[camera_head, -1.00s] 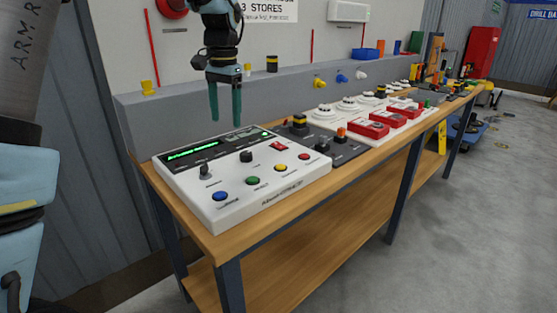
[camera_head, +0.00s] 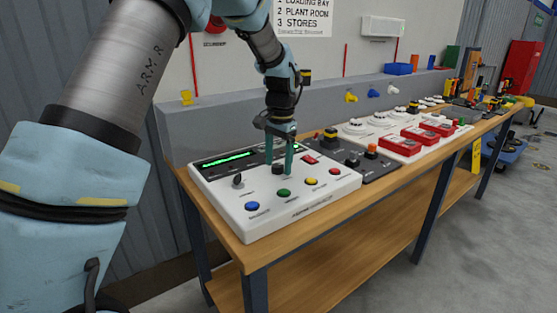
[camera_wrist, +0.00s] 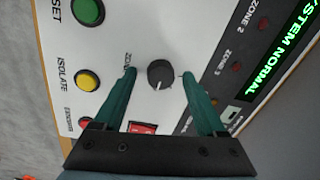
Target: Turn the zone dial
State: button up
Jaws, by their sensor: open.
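The zone dial (camera_wrist: 160,75) is a round black knob with a pale pointer mark, on a white control panel (camera_head: 330,188). In the head view the dial (camera_head: 278,169) is partly behind my gripper's fingers. My gripper (camera_head: 278,168) points down over the panel with its green fingers apart. In the wrist view my gripper (camera_wrist: 159,74) is open, with one fingertip on each side of the dial and a gap on both sides. The word "ZONE" is printed beside the dial. I cannot tell how far the fingertips are above the panel face.
The panel also carries another black knob (camera_head: 238,180), a green display (camera_wrist: 283,58), and blue, green (camera_wrist: 88,11), yellow (camera_wrist: 88,80) and red buttons close by. A dark box (camera_head: 365,160) and red call points (camera_head: 398,146) stand to the right on the wooden bench (camera_head: 400,190).

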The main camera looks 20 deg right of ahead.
jog(key=shift+f, duration=0.1)
grip_shut()
dwell(0.6)
